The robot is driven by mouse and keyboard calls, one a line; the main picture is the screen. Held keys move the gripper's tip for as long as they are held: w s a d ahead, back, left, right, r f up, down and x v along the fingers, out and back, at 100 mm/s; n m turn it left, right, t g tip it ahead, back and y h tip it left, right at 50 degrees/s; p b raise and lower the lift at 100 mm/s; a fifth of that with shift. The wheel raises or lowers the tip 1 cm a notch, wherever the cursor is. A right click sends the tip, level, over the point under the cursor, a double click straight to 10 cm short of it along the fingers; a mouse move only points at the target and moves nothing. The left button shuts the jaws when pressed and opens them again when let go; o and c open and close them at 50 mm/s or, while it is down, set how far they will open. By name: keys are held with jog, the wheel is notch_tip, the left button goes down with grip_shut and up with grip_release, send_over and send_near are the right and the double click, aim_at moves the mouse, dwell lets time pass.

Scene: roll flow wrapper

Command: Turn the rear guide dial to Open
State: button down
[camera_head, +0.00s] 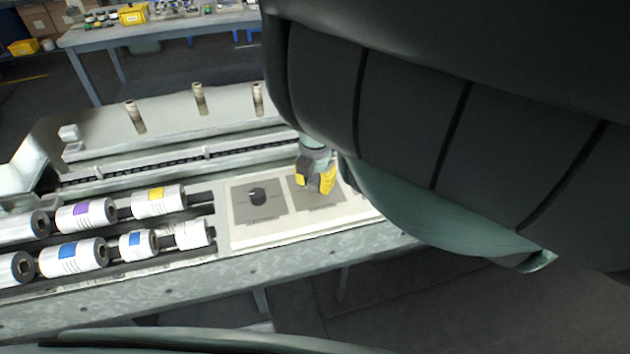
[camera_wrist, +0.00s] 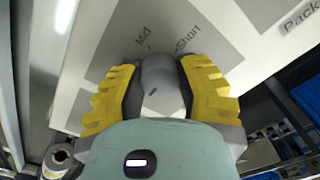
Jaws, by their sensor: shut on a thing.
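My gripper (camera_head: 316,181) is over the right grey square of the white panel (camera_head: 300,228) in the head view. In the wrist view my gripper (camera_wrist: 160,70) has its yellow-backed fingers closed on both sides of a round grey dial (camera_wrist: 158,84). The words "Mid" and "Short" stand beside this dial, and part of a word, "Pack", shows at the upper right. A second dial (camera_head: 258,197), black, sits free on the left grey square. Its caption is too small to read. I see no legible "rear guide" or "Open" label.
Labelled white rolls (camera_head: 87,214) lie on bars left of the panel. Several upright pegs (camera_head: 200,99) stand on the machine behind it. A far table (camera_head: 150,34) holds a yellow bin (camera_head: 133,14). My arm covers the head view's upper right.

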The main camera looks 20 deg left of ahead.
aim_at(316, 180)
jog(key=c, duration=0.5)
grip_release()
jog(key=shift+r, duration=0.1)
notch_tip(316, 180, up, 4)
jog(key=shift+w+d+r, duration=0.1)
jog(key=shift+w+r, duration=0.05)
jog(key=shift+r, duration=0.05)
jog(key=shift+s+r, duration=0.35)
jog(key=shift+r, duration=0.3)
jog(key=shift+w+r, duration=0.15)
jog(key=shift+r, duration=0.6)
